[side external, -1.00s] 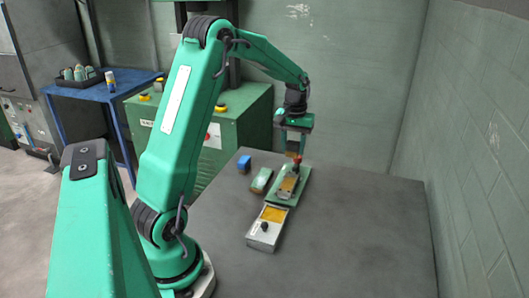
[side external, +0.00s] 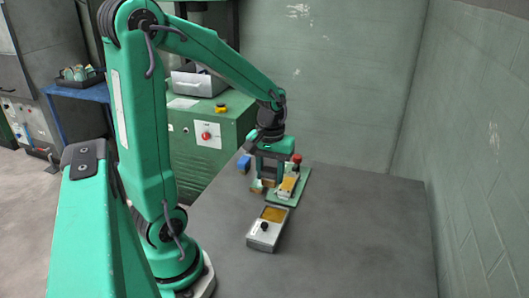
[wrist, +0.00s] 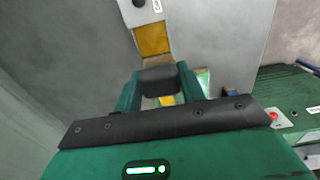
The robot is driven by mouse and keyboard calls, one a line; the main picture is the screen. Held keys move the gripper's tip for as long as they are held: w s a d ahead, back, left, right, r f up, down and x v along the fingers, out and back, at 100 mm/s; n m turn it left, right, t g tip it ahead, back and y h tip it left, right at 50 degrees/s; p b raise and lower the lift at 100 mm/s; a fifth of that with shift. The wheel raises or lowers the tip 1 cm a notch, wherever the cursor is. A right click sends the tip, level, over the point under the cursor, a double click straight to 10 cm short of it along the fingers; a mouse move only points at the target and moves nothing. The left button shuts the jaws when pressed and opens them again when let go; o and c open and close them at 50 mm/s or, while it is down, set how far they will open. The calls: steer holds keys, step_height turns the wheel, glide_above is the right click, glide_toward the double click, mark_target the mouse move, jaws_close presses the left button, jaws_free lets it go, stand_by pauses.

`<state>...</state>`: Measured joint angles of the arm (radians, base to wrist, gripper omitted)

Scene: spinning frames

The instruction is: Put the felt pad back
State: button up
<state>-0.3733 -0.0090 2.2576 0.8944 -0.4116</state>
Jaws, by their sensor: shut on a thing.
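My gripper (side external: 266,180) is low over the left part of the green board, its fingers shut on a small block that I take to be the felt pad. In the wrist view the block (wrist: 160,80) is dark grey, between the two green fingers of my gripper (wrist: 158,85). A tan part (side external: 268,183) shows at the fingertips in the side view. The green board (side external: 299,193) carries a pale unit with a yellow top (side external: 289,186) and a red knob (side external: 297,158). The fingers hide part of the board; contact below the block cannot be told.
A metal box (side external: 265,236) with a yellow panel and black knob stands in front of the board; its yellow panel also shows in the wrist view (wrist: 152,40). The grey table (side external: 350,240) is clear at right.

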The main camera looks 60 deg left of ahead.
steer(key=s+d+f, duration=0.1)
steer(key=s+d, duration=0.2)
steer(key=s, duration=0.2)
steer(key=shift+s+d, duration=0.15)
steer(key=shift+s, duration=0.15)
steer(key=shift+f, duration=0.2)
steer(key=a+f, duration=0.2)
steer(key=a, duration=0.1)
steer(key=s+a+f, duration=0.1)
steer(key=a+f, duration=0.1)
steer(key=a, duration=0.2)
steer(key=s+a+f, duration=0.1)
steer(key=a+f, duration=0.1)
steer(key=a, duration=0.2)
steer(key=shift+s+a+f, duration=0.15)
steer(key=shift+a+f, duration=0.1)
steer(key=shift+f, duration=0.15)
steer(key=shift+f, duration=0.1)
steer(key=shift+f, duration=1.95)
steer(key=shift+f, duration=0.15)
